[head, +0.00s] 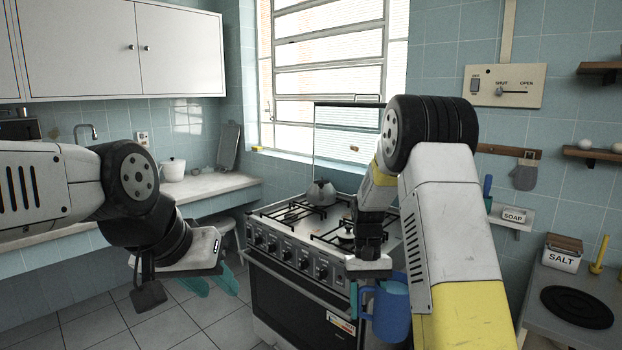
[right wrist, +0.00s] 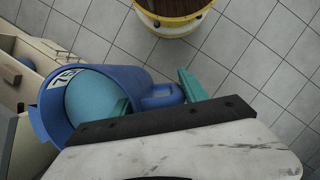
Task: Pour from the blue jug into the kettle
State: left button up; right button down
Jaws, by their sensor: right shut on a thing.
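The grey kettle (head: 320,191) stands on the back of the stove top in the head view, apart from both grippers. The blue jug (head: 390,314) hangs in front of the stove, low and to the right. My right gripper (head: 368,302) is shut on the jug's handle, with teal fingers either side of it. In the right wrist view the jug (right wrist: 60,112) shows its rim, a lighter blue-green inside and a printed label; whether that inside is liquid I cannot tell. My left gripper (head: 212,284) is open and empty over the floor at left.
The stove (head: 295,270) fills the middle, and a small pot (head: 346,233) stands near its front right. A marble counter (head: 205,186) with a white pot (head: 173,169) is at left. A side counter with a salt box (head: 562,258) is at right. Tiled floor (head: 215,320) is free at lower left.

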aim_at(327, 196)
jog(key=i+j+u, duration=0.25)
jog(key=i+j, duration=0.15)
jog(key=i, duration=0.25)
jog(key=i+j, duration=0.2)
jog(key=i, duration=0.2)
jog(key=i+j, duration=0.2)
jog(key=i, duration=0.2)
jog(key=i+j, duration=0.25)
jog(key=i, duration=0.15)
